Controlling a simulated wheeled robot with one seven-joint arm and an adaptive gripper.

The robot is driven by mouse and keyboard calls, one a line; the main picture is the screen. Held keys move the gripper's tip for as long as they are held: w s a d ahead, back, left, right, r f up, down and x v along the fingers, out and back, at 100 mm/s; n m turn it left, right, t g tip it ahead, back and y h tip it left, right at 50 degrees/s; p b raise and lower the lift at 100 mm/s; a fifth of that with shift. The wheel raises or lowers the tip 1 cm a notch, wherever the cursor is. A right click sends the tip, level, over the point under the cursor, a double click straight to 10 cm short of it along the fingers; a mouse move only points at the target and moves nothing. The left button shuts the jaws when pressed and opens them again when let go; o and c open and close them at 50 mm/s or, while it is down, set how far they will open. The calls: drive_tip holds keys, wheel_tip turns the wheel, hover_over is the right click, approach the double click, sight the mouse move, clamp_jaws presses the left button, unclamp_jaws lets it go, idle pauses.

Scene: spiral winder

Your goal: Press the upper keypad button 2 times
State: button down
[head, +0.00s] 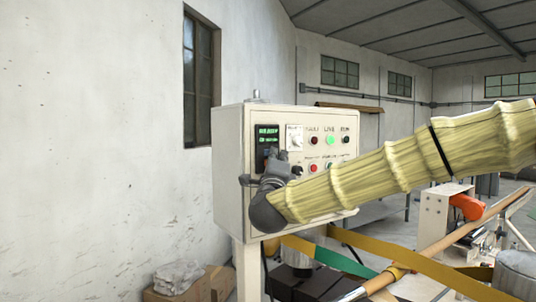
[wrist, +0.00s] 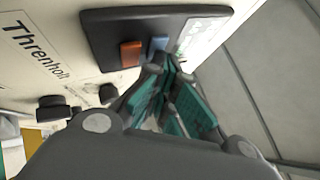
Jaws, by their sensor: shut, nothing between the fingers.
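The keypad panel is a dark plate (wrist: 105,30) on the control box in the wrist view. It carries an orange button (wrist: 131,53) and a blue button (wrist: 158,45) side by side, the blue one nearer the bright display (wrist: 205,38). My gripper (wrist: 168,65) is shut and empty, its teal-padded fingertips right by the lower edge of the blue button. I cannot tell whether they touch it. In the head view my gripper (head: 277,160) is at the box front, just below the green-lit display (head: 267,134), and hides the keypad buttons.
The cream control box (head: 229,170) has a white dial (head: 295,138) and several lamps and buttons right of the display. In the wrist view, black knobs (wrist: 54,107) stick out near the printed lettering. Yellow and green belts (head: 420,268) run below my arm.

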drive_tip(key=shift+s+d, duration=0.1)
drive_tip(key=shift+s+d+b, duration=0.4)
drive_tip(key=shift+s+b, duration=0.15)
drive_tip(key=shift+b, duration=0.1)
drive_tip(key=shift+f, duration=0.1)
drive_tip(key=s+d+b, duration=0.1)
drive_tip(key=s, duration=0.1)
drive_tip(key=s+d+b, duration=0.2)
idle(0.6)
idle(1.6)
